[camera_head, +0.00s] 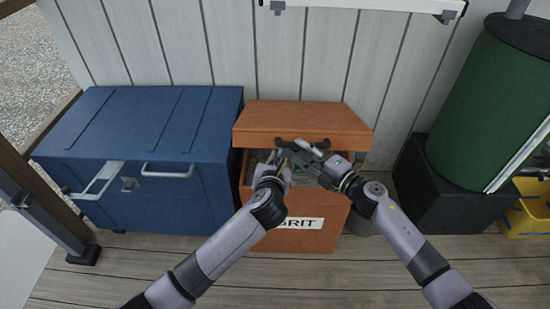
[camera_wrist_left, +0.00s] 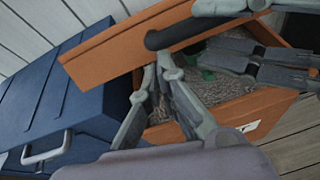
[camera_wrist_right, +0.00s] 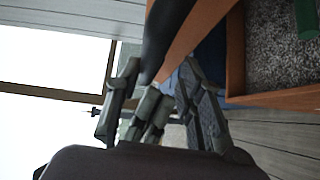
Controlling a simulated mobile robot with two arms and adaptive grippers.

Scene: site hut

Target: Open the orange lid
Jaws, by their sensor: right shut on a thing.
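The orange lid (camera_head: 300,116) of the grit box (camera_head: 300,235) is partly raised, with a gap below its front edge. A black handle (camera_wrist_left: 175,37) runs along the lid's front. My right gripper (camera_head: 306,150) is shut on this handle; the handle also shows at its fingers in the right wrist view (camera_wrist_right: 165,35). My left gripper (camera_wrist_left: 157,62) has its fingertips together just below the handle's left end, with nothing seen between them. Grey grit (camera_wrist_right: 280,50) shows inside the box. The grippers partly hide the handle in the head view.
A blue chest (camera_head: 140,130) stands close on the left, its handles facing front. A green barrel (camera_head: 485,110) on a black stand (camera_head: 435,195) and a yellow container (camera_head: 527,215) are on the right. A plank wall is behind. A green thing (camera_wrist_right: 306,18) lies in the grit.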

